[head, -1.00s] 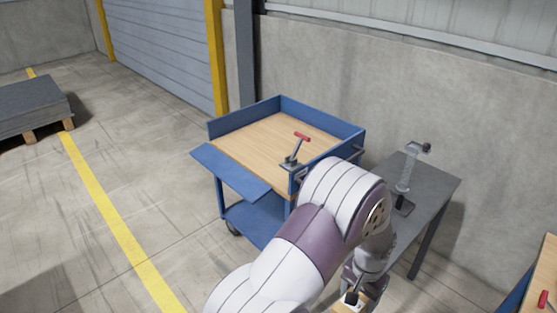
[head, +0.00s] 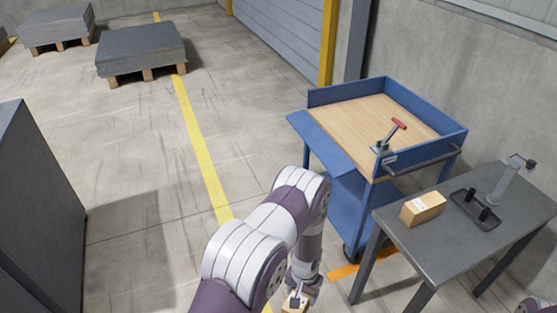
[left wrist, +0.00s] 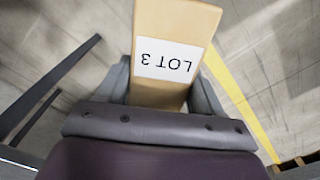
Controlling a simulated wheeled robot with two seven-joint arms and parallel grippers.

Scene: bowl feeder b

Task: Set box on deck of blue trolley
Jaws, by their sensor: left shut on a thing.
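The blue trolley (head: 335,148) stands right of centre in the head view, its wooden deck (head: 365,115) bare apart from a red-handled clamp (head: 391,135) at the near right corner. Its near left flap hangs outward. My left gripper (head: 299,293) is low in the head view, nearer than the trolley and apart from it. It is shut on a cardboard box (left wrist: 172,25) with a white "LOT 3" label; in the head view only a bit of this box shows at the bottom edge. My right gripper is not in view.
A grey table (head: 425,243) right of the trolley bears a second cardboard box (head: 423,208) and a dark fixture with a lever (head: 490,205). A grey cabinet (head: 40,210) stands at the left. Pallets with grey stacks (head: 140,50) lie far back. Floor between is clear.

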